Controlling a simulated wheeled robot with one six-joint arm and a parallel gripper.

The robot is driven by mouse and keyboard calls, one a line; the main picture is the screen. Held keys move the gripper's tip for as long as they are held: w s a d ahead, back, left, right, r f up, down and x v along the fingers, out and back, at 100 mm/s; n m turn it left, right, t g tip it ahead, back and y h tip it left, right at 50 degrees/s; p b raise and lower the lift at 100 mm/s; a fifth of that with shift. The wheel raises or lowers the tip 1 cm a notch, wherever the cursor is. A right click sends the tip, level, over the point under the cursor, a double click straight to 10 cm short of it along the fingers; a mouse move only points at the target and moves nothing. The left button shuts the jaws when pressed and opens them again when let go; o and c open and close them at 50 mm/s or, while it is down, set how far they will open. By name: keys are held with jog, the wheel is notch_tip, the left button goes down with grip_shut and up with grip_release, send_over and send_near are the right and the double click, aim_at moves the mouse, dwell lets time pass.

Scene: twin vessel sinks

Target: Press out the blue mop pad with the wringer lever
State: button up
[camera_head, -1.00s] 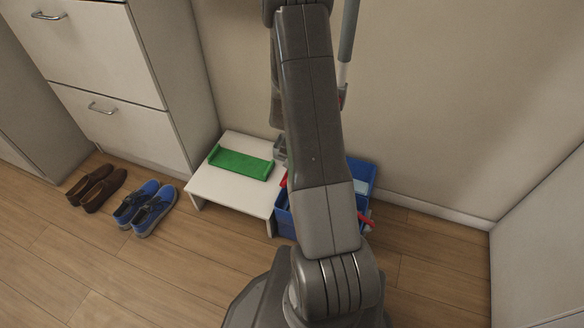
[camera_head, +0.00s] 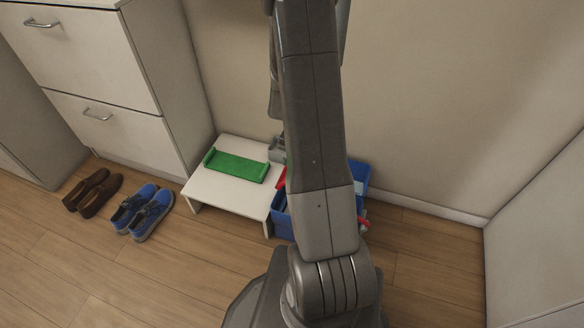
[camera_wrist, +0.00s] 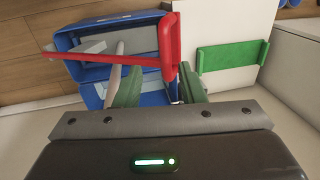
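The blue wringer bucket (camera_head: 283,222) stands on the floor behind my arm, which hides much of it. In the wrist view the bucket (camera_wrist: 75,43) fills the upper left. The red wringer lever (camera_wrist: 167,45) crosses its near side, with a long bar reaching left; in the head view only red bits (camera_head: 281,180) show. My gripper (camera_wrist: 157,82) is open, its two fingers apart and pointing at the bucket by the lever. I cannot tell whether a finger touches the lever. I cannot pick out the blue mop pad for sure.
A low white stool (camera_head: 213,187) with a green tray (camera_head: 237,166) stands left of the bucket. Brown shoes (camera_head: 93,191) and blue shoes (camera_head: 143,210) lie by the white cabinet (camera_head: 107,130). A wall is behind. Floor at the front left is clear.

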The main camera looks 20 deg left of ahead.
notch_tip(320, 180, up, 8)
jog(key=d+p, duration=0.1)
jog(key=shift+d+f, duration=0.25)
jog(key=shift+s, duration=0.1)
